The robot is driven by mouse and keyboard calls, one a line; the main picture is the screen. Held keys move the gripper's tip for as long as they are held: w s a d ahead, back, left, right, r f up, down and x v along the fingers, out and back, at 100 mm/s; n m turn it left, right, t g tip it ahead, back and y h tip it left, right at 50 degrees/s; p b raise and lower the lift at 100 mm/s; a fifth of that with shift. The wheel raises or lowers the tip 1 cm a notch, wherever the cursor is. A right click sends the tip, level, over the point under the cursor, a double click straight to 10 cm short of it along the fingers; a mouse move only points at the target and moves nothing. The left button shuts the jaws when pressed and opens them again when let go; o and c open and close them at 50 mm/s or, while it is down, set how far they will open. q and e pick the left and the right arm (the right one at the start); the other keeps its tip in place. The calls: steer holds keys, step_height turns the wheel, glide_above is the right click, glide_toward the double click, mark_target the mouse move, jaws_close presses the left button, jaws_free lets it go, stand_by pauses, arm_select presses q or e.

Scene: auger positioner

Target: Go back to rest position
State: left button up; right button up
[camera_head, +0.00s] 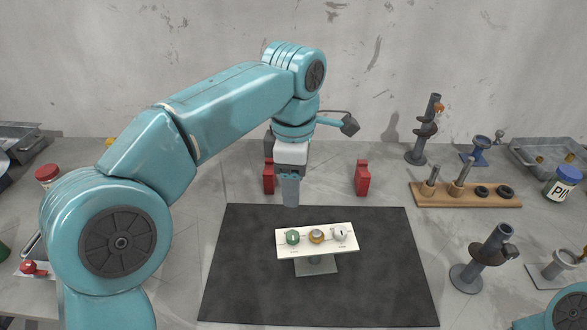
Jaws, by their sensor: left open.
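My left arm comes in from the left and bends down over the back of the black mat (235,300). My left gripper (290,196) is above the mat's back edge, seen nearly end-on; its fingers overlap and no object shows between them. In front of it, apart from it, stands a small white panel (345,247) on a grey stand, with green, amber and white round knobs. My right gripper is out of view; only a teal piece of my right arm shows in the bottom right corner.
Red blocks (362,178) stand behind the mat. A wooden rack (466,200) with posts is at the right, near dark auger-like stands (421,140) and (482,266). A labelled jar (562,184) and a metal tray (535,158) are far right. The mat's right side is clear.

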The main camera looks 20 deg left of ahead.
arm_select(q)
steer(key=shift+r, duration=0.85)
steer(key=shift+r, duration=0.1)
